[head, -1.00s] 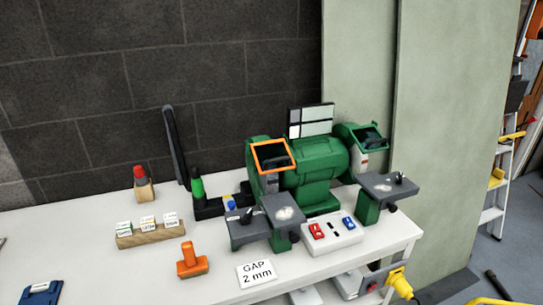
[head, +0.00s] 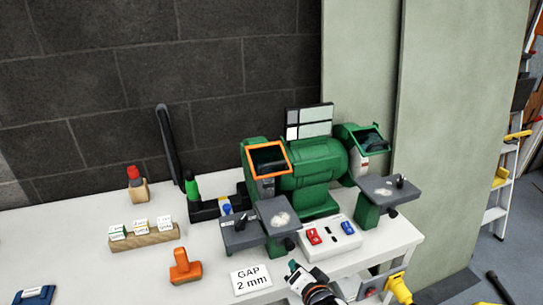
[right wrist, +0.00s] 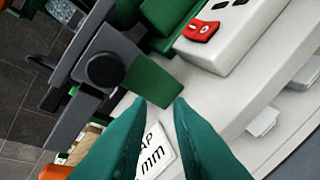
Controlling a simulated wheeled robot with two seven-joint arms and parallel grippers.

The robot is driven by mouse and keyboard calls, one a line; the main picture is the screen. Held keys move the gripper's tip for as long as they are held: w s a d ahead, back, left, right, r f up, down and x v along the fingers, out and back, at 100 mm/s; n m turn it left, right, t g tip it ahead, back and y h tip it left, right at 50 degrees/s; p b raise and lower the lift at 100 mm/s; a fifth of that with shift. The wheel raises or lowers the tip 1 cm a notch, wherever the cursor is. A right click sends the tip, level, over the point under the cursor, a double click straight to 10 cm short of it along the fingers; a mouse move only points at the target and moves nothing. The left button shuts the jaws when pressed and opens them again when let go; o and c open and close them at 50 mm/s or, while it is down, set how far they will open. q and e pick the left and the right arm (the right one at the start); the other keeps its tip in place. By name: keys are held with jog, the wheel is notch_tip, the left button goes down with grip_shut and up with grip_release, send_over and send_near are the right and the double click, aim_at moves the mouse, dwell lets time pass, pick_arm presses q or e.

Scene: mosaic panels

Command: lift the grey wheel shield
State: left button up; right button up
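The green bench grinder (head: 318,165) stands at the back right of the white bench. Its left wheel has an orange-framed see-through shield (head: 268,145), and its right wheel a green-framed one (head: 369,129). Both are tilted over their wheels; I cannot tell by colour which wheel is the grey one. My right gripper (head: 294,267) is at the bench's front edge, below and in front of the grinder, apart from both shields. In the right wrist view its teal fingers (right wrist: 160,102) are open with nothing between them. My left gripper is not in view.
Grey tool rests (head: 278,216) and (head: 389,188) jut out before the wheels. A switch box (head: 330,236) with red and blue switches sits between them. A "GAP 2 mm" card (head: 251,279) and an orange tool (head: 185,267) lie in front. A wall is behind.

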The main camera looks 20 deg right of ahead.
notch_tip(320, 180, up, 9)
jog(key=w+m+t, duration=0.2)
jog(key=m+t+y, duration=0.1)
jog(key=m+t, duration=0.5)
send_near(273, 169)
notch_tip(273, 169, up, 3)
jog(key=s, duration=0.1)
jog(key=p+x, duration=0.2)
jog(key=x, duration=0.9)
jog(key=shift+w+a+f, duration=0.1)
jog(key=c, duration=0.4)
